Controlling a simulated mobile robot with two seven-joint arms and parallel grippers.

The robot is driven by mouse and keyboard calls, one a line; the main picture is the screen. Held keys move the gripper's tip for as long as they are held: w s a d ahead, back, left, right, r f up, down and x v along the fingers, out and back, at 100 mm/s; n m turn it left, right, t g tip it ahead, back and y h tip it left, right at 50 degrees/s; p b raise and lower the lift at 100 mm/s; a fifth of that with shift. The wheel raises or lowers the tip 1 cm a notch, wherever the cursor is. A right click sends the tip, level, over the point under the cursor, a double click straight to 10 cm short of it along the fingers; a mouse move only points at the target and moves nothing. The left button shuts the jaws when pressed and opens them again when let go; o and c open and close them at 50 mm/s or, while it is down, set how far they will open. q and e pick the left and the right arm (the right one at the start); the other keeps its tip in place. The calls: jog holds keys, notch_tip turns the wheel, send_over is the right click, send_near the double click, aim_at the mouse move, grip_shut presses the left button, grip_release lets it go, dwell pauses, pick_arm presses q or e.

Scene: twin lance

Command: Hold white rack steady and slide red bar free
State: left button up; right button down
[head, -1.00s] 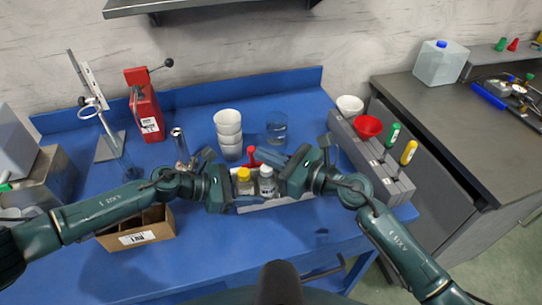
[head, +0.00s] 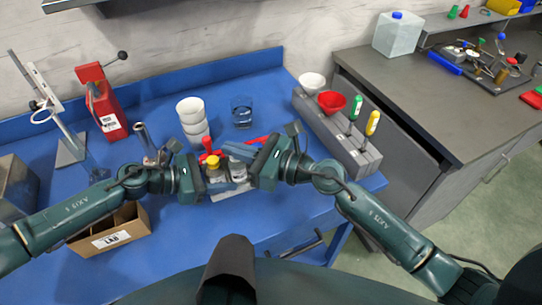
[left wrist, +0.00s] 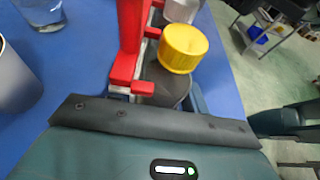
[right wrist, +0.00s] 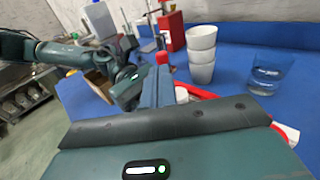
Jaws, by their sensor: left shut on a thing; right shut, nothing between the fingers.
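The white rack (head: 229,194) lies on the blue table between my grippers, partly hidden by them; its edge shows in the right wrist view (right wrist: 290,132). It holds a yellow-capped bottle (head: 213,164) and a white-capped bottle (head: 238,172). The red bar (head: 208,149) runs behind the bottles along the rack; it fills the upper middle of the left wrist view (left wrist: 130,45) and shows beside my finger in the right wrist view (right wrist: 197,91). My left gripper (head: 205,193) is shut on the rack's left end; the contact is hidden. My right gripper (head: 238,151) is shut and empty, close to the bar.
Stacked white cups (head: 193,120) and a glass of water (head: 241,112) stand behind the rack. A cardboard box (head: 112,228) sits at the front left, a red press (head: 104,105) at the back left. A grey holder (head: 335,135) with funnels and screwdrivers stands right.

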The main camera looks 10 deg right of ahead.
jog(key=v, duration=1)
jog(key=shift+d, duration=0.25)
pick_arm(q)
jog(key=shift+a, duration=0.1)
jog(key=o, duration=1.1)
